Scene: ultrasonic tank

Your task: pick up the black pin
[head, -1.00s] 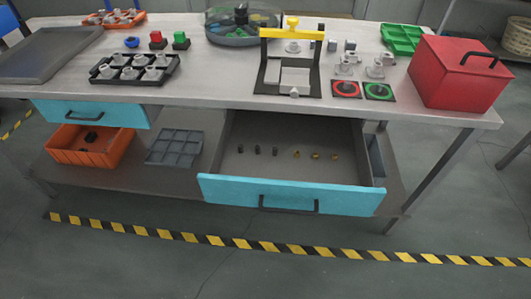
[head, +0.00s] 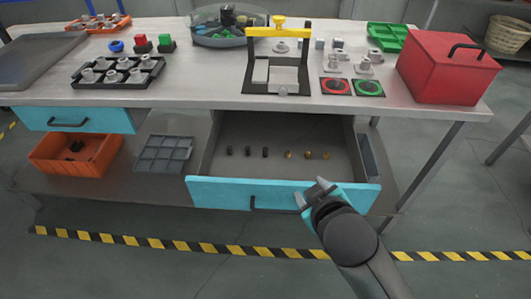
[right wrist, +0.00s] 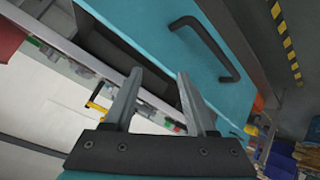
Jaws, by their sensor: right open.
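Three small black pins (head: 247,151) stand in a row in the open drawer (head: 225,192), left of three brass-coloured pins (head: 307,155). My right gripper (head: 313,191) is open and empty at the drawer's turquoise front, right of its handle. It is apart from the pins, nearer the camera and to their right. In the right wrist view my open right gripper (right wrist: 158,76) shows both fingers, with the turquoise drawer front (right wrist: 200,65) beyond them. No pins can be made out in that view. My left gripper is not in view.
The table (head: 205,92) overhangs the back of the drawer. On it stand a yellow-topped press (head: 278,32), a red box (head: 446,75) and a black rack (head: 80,82). An orange bin (head: 50,165) and a grey divided tray (head: 163,155) lie on the shelf left of the drawer.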

